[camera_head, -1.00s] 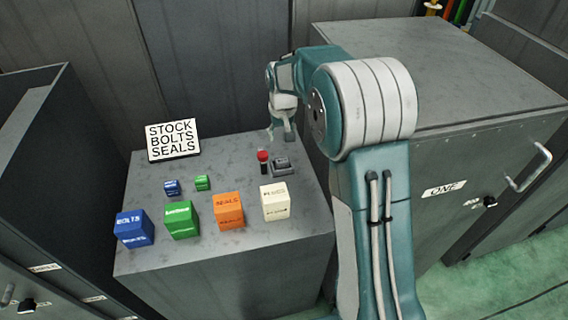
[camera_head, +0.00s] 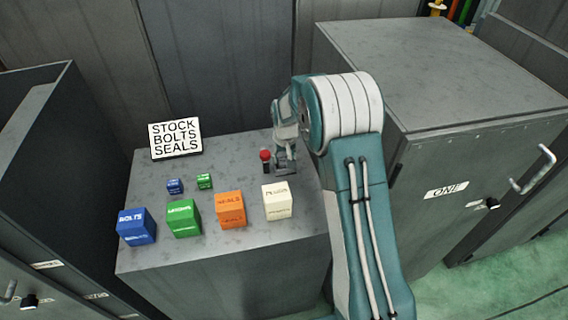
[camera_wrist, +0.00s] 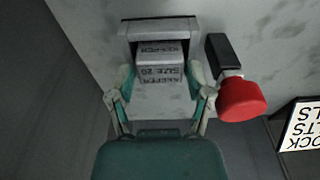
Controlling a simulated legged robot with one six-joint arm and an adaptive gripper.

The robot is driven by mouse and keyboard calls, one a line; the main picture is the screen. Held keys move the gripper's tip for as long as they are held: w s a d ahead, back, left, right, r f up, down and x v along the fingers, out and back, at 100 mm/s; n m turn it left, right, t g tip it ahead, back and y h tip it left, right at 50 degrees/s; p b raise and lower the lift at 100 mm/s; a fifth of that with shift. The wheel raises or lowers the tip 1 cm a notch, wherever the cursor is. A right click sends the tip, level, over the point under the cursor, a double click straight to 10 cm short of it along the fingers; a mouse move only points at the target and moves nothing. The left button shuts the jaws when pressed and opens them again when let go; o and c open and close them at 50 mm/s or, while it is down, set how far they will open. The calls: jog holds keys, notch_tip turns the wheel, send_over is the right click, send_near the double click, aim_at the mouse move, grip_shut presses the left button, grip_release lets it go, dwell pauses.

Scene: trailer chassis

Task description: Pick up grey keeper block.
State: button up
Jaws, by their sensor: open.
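The grey keeper block (camera_wrist: 160,72) shows in the wrist view, with lettering reading KEEPER and SIZE 20. It sits against a darker grey holder (camera_wrist: 128,30). My gripper (camera_wrist: 160,88) is open, with one finger on each side of the block; I cannot tell whether they touch it. In the head view my gripper (camera_head: 284,165) is low over the grey holder (camera_head: 287,171) on the bench top, and the block is hidden behind it.
A red-topped dark post (camera_head: 265,158) stands close beside my gripper; its red knob (camera_wrist: 241,99) is near one finger. Blue (camera_head: 136,226), green (camera_head: 183,218), orange (camera_head: 230,209) and white (camera_head: 276,201) boxes stand along the bench front. A sign (camera_head: 175,137) stands at the back.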

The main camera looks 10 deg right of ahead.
jog(key=shift+f, duration=0.25)
jog(key=c, duration=0.9)
jog(key=shift+o, duration=0.2)
jog(key=shift+r, duration=0.1)
jog(key=shift+w+r, duration=0.1)
jog(key=shift+r, duration=0.3)
notch_tip(320, 180, up, 2)
jog(key=shift+r, duration=0.15)
jog(key=s+a+r, duration=0.1)
jog(key=s+r, duration=0.9)
jog(key=s, duration=0.4)
jog(key=shift+a, duration=0.2)
